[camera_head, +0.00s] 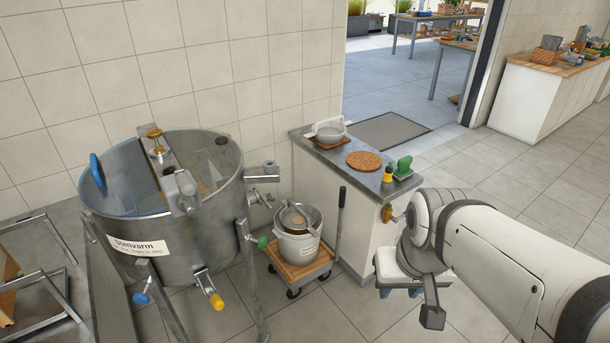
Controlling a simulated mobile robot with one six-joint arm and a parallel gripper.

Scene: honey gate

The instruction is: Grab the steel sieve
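A shallow round steel bowl with flat side arms, which looks like the steel sieve (330,131), sits on a brown mat at the far left end of the grey counter top (336,151). A steel pail (297,246) on a wheeled wooden dolly holds another round metal piece in its mouth; I cannot tell what that piece is. My gripper (432,317) hangs low at the right, in front of the counter and well apart from the sieve. Only a dark grey end part of it shows, so its opening is not clear. It appears to touch nothing.
A cork mat (364,161), a green-handled brush (403,168) and a small yellow-and-dark item (388,174) lie on the counter. A large steel tank (175,240) on legs stands left. A dark handle (341,215) rises beside the dolly (300,269). Floor is clear at right.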

